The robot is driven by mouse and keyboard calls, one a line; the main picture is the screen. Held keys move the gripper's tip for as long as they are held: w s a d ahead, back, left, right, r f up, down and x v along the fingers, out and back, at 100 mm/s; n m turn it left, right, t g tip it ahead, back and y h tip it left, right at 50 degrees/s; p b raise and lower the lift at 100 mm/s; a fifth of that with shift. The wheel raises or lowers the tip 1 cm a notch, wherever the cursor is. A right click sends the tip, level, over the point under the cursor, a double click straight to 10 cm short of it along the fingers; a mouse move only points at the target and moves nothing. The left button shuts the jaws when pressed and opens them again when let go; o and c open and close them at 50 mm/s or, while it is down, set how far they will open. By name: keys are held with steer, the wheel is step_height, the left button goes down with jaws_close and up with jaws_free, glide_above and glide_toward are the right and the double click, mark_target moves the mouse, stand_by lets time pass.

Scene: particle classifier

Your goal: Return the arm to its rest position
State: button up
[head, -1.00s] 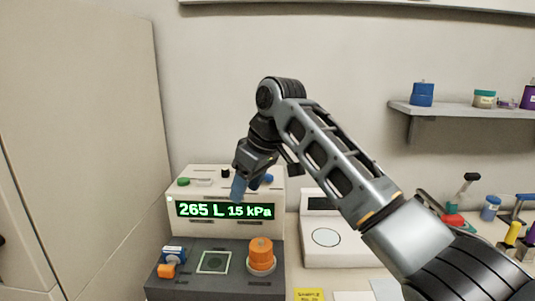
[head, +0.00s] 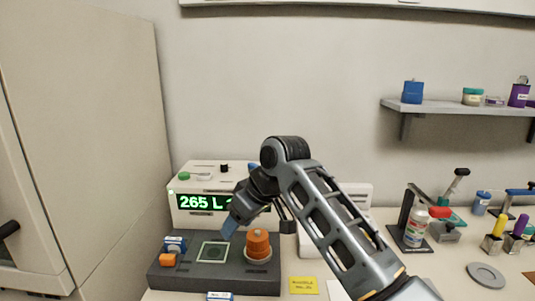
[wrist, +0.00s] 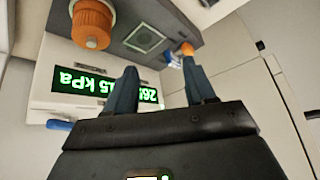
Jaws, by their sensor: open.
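My gripper (head: 229,228) is in front of the particle classifier, just above its dark base (head: 220,279). In the wrist view the two blue fingers (wrist: 161,90) stand apart with nothing between them. An orange knob (head: 258,243) stands on the base to the right of a square pad (head: 213,252). My arm reaches in from the lower right, bent at a raised elbow.
A blue and white item and a small orange piece (head: 168,260) sit on the base's left. A yellow note (head: 303,286) lies on the bench. Bottles and tools (head: 415,226) stand at right, below a wall shelf (head: 450,106). A tall cabinet (head: 95,130) borders the left.

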steer(key=s+f+m+t, duration=0.1)
steer(key=s+f, duration=0.2)
steer(key=f, duration=0.2)
steer(key=s+f+m+t+y, duration=0.1)
steer(key=s+f, duration=0.3)
steer(key=f, duration=0.1)
steer(key=s+d+f+m+t+y, duration=0.1)
steer(key=s+f+m, duration=0.1)
steer(key=s+f, duration=0.2)
step_height(320, 180, down, 2)
steer(key=s+d+f+m+t+h, duration=0.25)
steer(key=s+d, duration=0.45)
steer(key=s, duration=0.4)
steer(key=s+d+f+m+t+h, duration=0.1)
steer(key=s+d+f+m+t, duration=0.25)
steer(key=s+d, duration=0.55)
steer(key=s+d+r+t+h, duration=0.1)
steer(key=s+d+r+h, duration=0.1)
steer(key=s+d+r, duration=0.3)
steer(key=s+d+r+t+h, duration=0.1)
steer(key=s+d+r, duration=0.4)
steer(key=s+r, duration=0.6)
steer(key=s+h, duration=0.1)
steer(key=s, duration=0.6)
steer(key=shift+d+r+m+t, duration=0.25)
steer(key=shift+d+m+t, duration=0.05)
steer(key=shift+d, duration=0.05)
steer(key=shift+w, duration=0.1)
stand_by(1.7)
